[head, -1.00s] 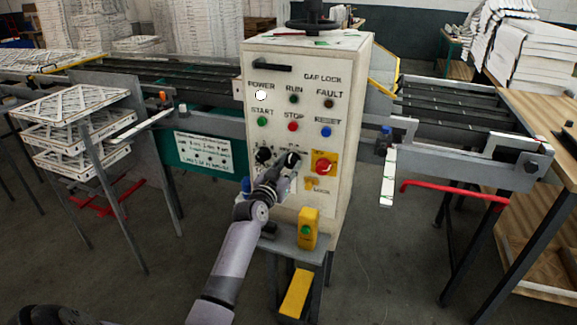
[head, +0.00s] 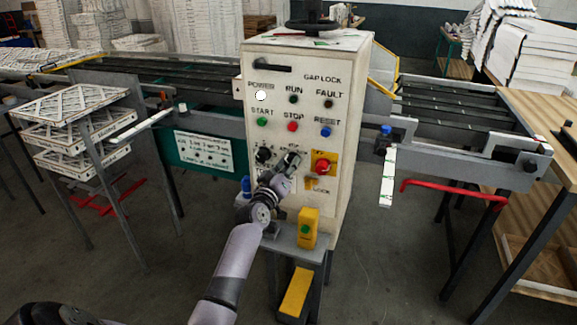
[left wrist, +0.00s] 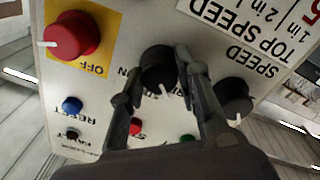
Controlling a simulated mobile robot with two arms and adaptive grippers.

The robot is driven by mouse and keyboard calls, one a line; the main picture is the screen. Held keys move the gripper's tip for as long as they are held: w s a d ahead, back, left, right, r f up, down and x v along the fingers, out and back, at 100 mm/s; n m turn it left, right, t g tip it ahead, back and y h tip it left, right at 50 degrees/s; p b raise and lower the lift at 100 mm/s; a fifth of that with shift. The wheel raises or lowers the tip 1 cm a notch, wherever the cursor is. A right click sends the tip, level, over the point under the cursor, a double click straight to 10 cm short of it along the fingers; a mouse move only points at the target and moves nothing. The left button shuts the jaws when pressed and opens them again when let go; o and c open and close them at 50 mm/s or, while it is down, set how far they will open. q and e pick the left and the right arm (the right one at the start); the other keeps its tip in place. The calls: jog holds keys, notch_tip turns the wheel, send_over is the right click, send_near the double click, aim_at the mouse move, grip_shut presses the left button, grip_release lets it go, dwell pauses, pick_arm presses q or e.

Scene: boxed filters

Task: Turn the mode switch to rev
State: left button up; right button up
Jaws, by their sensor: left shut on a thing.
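The mode switch is a black knob (left wrist: 158,68) with a white pointer line, on the pale control panel. In the left wrist view, which shows the panel upside down, the pointer points down, slightly right. My left gripper (left wrist: 168,75) has one finger on each side of the knob and is shut on it. In the head view the left gripper (head: 291,160) reaches the panel between the speed knob (head: 263,155) and the red switch (head: 322,166), and hides most of the mode switch. I cannot read its position labels. My right gripper is not in view.
The red rotary switch on its yellow plate also shows in the left wrist view (left wrist: 72,34), close beside the mode switch. Start (head: 262,121), stop (head: 292,126) and reset (head: 326,132) buttons sit above. A yellow box with a green button (head: 308,229) stands below the panel.

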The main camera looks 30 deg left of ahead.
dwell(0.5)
pick_arm(q)
jog(key=o, duration=1.2)
jog(key=shift+s, duration=0.1)
jog(key=s, duration=0.4)
jog(key=s+d, duration=0.1)
jog(key=s, duration=0.2)
jog(key=s+d, duration=0.1)
jog(key=s, duration=0.3)
jog(key=shift+s+d+f, duration=0.15)
jog(key=shift+s+f, duration=0.1)
jog(key=shift+s, duration=0.05)
